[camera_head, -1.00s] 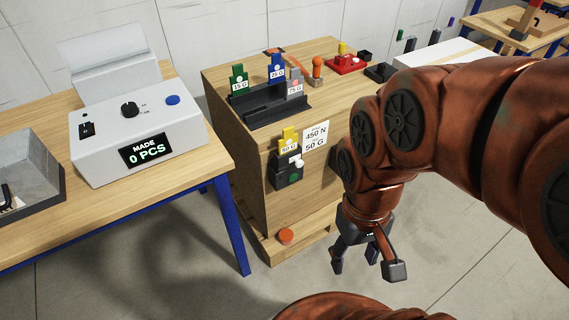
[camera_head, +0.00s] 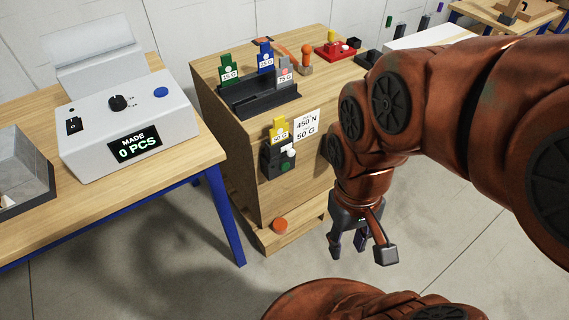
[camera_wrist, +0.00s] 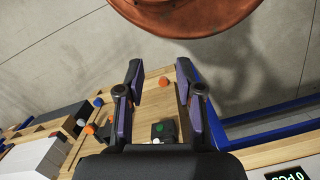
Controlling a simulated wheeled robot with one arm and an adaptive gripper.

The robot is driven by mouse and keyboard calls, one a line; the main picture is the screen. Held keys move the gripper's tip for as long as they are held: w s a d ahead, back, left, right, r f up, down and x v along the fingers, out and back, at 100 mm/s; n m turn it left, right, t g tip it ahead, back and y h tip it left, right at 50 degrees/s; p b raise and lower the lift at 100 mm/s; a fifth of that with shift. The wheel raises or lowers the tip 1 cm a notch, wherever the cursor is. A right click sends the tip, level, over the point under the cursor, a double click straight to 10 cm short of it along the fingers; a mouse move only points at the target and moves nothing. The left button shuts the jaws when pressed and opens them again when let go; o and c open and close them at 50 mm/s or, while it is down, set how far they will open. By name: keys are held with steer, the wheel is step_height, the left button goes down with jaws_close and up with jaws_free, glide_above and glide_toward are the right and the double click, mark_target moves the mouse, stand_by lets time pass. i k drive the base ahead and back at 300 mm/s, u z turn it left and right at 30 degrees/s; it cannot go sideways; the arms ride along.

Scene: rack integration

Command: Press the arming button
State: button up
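My gripper (camera_head: 360,246) hangs in front of the wooden cabinet (camera_head: 240,190), right of it in the head view. Its fingers are apart, with nothing between them; they also show open in the wrist view (camera_wrist: 160,67). Several button-like parts show, and none is labelled as arming. A green round button (camera_head: 285,167) is on a black box (camera_head: 268,160) on the cabinet front; it also shows in the wrist view (camera_wrist: 159,128). An orange round button (camera_head: 280,225) sits on the low ledge, also in the wrist view (camera_wrist: 163,81). A blue button (camera_head: 161,92) is on the white machine (camera_head: 85,150).
A yellow 50 G piece (camera_head: 279,127) stands in the black box beside a "450 N, 50 G" label (camera_head: 306,126). A black rack (camera_head: 260,100) on top holds green, blue and grey pieces. A blue-legged table (camera_head: 226,220) stands left. Open floor lies below my gripper.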

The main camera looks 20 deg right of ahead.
mark_target(284, 167)
steer(key=z, duration=0.95)
steer(key=k, duration=0.95)
steer(key=u, duration=1.5)
steer(key=i, duration=0.5)
steer(key=u, duration=0.1)
